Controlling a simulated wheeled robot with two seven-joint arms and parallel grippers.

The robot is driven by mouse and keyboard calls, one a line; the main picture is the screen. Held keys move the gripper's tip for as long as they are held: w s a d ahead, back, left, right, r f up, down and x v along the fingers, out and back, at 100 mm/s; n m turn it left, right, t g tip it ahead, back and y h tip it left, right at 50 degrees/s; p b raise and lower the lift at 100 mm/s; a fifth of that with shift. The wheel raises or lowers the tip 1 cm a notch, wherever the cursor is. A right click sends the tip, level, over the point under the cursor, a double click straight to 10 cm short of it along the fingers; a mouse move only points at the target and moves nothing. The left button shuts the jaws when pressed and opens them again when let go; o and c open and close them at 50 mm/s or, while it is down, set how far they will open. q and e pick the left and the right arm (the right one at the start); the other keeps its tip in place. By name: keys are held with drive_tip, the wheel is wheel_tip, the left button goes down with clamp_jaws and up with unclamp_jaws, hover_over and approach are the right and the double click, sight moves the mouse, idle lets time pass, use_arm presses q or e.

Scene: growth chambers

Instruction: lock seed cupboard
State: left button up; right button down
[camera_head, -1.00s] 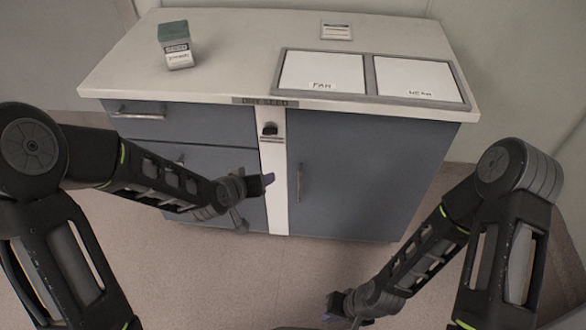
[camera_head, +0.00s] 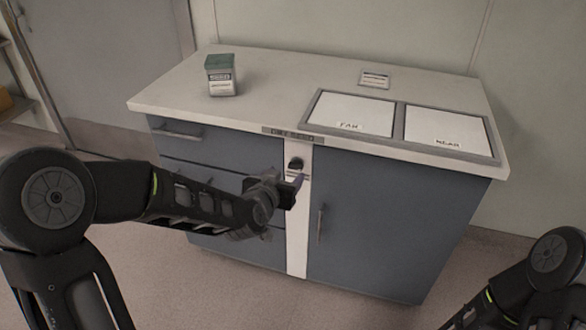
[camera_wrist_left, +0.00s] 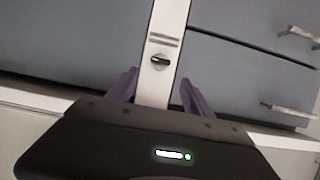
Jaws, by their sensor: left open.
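The seed cupboard (camera_head: 385,225) is a grey-blue cabinet under a pale worktop, with its door shut and a vertical handle on the door. A white vertical strip (camera_head: 297,240) left of the door carries a dark lock knob (camera_head: 296,163) near its top. The knob also shows in the left wrist view (camera_wrist_left: 160,61), between and beyond the fingers. My left gripper (camera_head: 297,186) is just below the knob in the head view, open and apart from it. In the left wrist view its purple fingers (camera_wrist_left: 157,92) stand either side of the strip. My right gripper is out of view.
A green-topped labelled box (camera_head: 221,75) stands on the worktop (camera_head: 270,90). Two framed white panels marked FAR (camera_head: 350,112) and NEAR (camera_head: 446,129) lie at its right, with a small label plate (camera_head: 375,79) behind. Drawers (camera_head: 205,148) are left of the strip.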

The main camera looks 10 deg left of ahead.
sight(295, 165)
use_arm(q)
drive_tip(key=x, duration=0.7)
drive_tip(key=shift+w+f+b, duration=0.15)
drive_tip(key=shift+w+b, duration=0.15)
drive_tip(key=shift+b, duration=0.05)
drive_tip(key=shift+c, duration=0.2)
clamp_jaws()
